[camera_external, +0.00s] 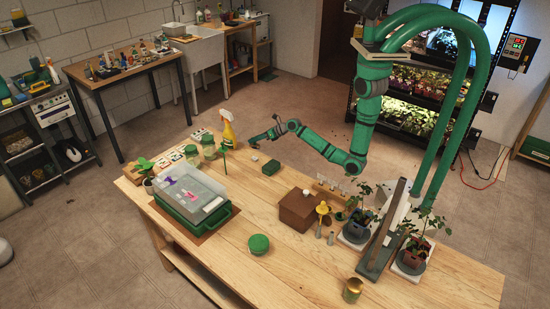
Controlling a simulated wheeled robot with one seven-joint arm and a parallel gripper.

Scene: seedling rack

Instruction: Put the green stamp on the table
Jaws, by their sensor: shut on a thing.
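My gripper (253,143) is at the end of my green arm, above the far edge of the wooden table (290,260). It is shut on a small dark thing, taken to be the green stamp; it is too small here to make out its shape. A dark green block (271,167) lies on the table below and right of my gripper. A small pale grey thing (254,157) lies just below the gripper in the picture.
A yellow spray bottle (228,132) stands left of my gripper. A clear-lidded green tray (191,192) is at the left. A round green thing (258,243), a brown box (299,209) and potted plants (416,255) stand nearer. The table's front middle is bare.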

